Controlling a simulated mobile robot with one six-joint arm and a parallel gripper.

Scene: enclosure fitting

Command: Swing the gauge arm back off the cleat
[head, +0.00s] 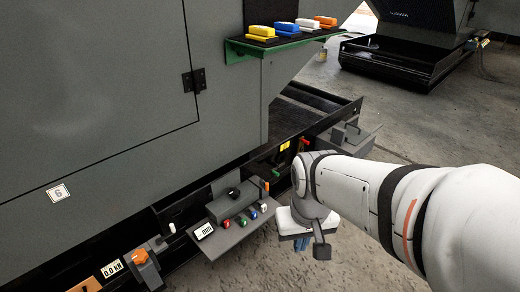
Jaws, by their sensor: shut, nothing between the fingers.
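A grey shelf (228,238) with a small white display (203,231) marked "mm" sticks out low on the enclosure. Behind it is a grey block with a black round part (233,193). A small orange-tipped piece (266,186) stands at that block's right end. I cannot tell for certain which part is the gauge arm or the cleat, nor whether they touch. My gripper (303,244) hangs to the right of the shelf, apart from it, seen from behind. It is shut and empty; its white body hides most of the fingers.
An orange knob (140,257) and a "0.0 kN" display (112,268) are lower left. A green ledge (280,45) above carries coloured blocks. A red-topped lever (304,142) stands behind my wrist. Bare floor (240,275) lies below the shelf.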

